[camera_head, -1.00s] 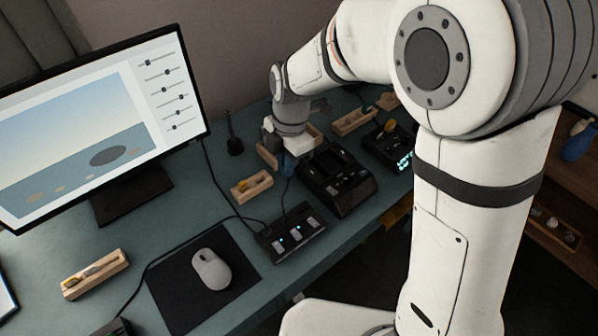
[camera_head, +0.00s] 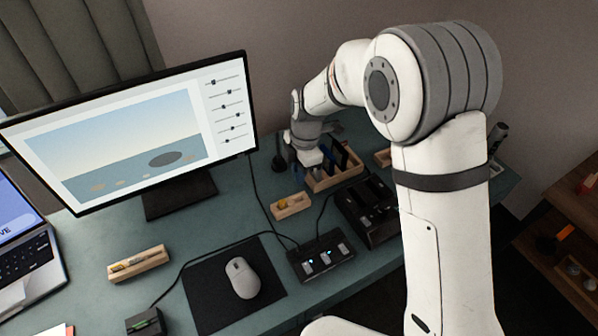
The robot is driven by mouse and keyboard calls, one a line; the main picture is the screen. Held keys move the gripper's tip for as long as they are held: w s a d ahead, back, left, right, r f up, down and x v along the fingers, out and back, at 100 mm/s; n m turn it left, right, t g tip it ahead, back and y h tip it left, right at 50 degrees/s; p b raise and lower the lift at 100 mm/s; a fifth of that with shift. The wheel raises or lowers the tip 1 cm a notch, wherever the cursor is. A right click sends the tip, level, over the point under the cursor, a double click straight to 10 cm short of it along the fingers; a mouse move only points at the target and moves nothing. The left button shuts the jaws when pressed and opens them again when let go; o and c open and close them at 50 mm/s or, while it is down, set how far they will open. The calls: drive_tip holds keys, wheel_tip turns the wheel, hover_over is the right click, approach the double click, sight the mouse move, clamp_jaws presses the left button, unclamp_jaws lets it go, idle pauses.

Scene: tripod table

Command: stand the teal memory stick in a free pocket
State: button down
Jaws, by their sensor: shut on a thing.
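My gripper (camera_head: 311,165), small and far off, is low at the left end of a wooden pocket rack (camera_head: 344,183). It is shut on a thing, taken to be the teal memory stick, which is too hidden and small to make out.
The monitor (camera_head: 135,135) stands at the left. A mouse (camera_head: 242,277) lies in front.

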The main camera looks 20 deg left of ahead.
drive_tip(key=shift+f, duration=0.2)
drive_tip(key=shift+f+b, duration=2.25)
drive_tip(key=shift+f, duration=0.45)
drive_tip(key=shift+b, duration=0.5)
drive_tip(key=shift+f+b, duration=1.15)
drive_tip(key=shift+f, duration=0.25)
drive_tip(key=c, duration=1.4)
unclamp_jaws()
drive_tip(key=shift+w+d+r, duration=0.1)
drive_tip(key=shift+r, duration=1.2)
drive_tip(key=shift+w+d+r, duration=0.15)
drive_tip(key=shift+r, duration=1.15)
drive_tip(key=shift+w+d+r, duration=0.1)
drive_tip(key=shift+r, duration=1.2)
